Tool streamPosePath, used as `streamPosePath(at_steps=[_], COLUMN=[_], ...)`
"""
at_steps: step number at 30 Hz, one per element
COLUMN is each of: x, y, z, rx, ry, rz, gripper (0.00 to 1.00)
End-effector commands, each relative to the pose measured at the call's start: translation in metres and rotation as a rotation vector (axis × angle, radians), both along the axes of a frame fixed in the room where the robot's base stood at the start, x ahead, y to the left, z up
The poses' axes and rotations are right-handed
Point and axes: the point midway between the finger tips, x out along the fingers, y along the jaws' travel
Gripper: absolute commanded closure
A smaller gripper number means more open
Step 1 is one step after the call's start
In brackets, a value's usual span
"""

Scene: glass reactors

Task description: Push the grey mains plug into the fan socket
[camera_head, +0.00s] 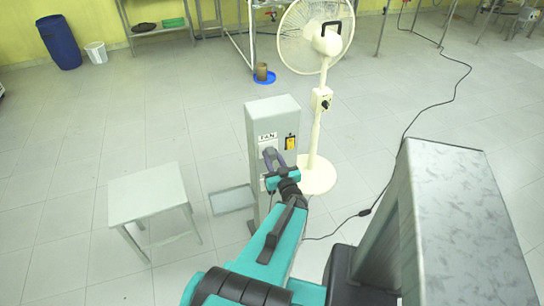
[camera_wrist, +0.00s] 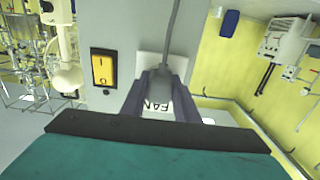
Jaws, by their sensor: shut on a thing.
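The grey mains plug (camera_wrist: 161,84) sits between the two fingers of my gripper (camera_wrist: 160,92) in the wrist view, and its grey cable runs to the top edge. The gripper is shut on the plug, in front of the white socket plate (camera_wrist: 150,62) on a grey post. The FAN label (camera_wrist: 157,106) shows upside down beyond the fingers. In the head view my gripper (camera_head: 270,160) is at the post's front face, just below the FAN label (camera_head: 267,137). The plug's front and the socket holes are hidden, so I cannot tell how deep the plug sits.
A yellow switch (camera_head: 291,142) is on the post (camera_head: 270,112) beside the socket. A white standing fan (camera_head: 318,105) stands behind it. A small table (camera_head: 147,192) stands to the left, and a grey block-shaped surface (camera_head: 465,210) is at the right. A black cable (camera_head: 365,212) crosses the floor.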

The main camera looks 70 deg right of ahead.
Motion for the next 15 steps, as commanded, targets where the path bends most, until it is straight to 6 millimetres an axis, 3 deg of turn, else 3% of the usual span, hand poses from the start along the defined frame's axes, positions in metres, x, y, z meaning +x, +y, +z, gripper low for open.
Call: streamPosePath(at_steps=[1,5,15], x=[0.0022,0.0017,-0.0004], y=[-0.0046,-0.0042,-0.0034], z=[0.0054,0.0044,0.0012], rx=[-0.01,-0.008,-0.002], ry=[-0.008,-0.006,-0.003], rz=[0.002,0.001,-0.004], gripper=[0.71,0.51,0.51])
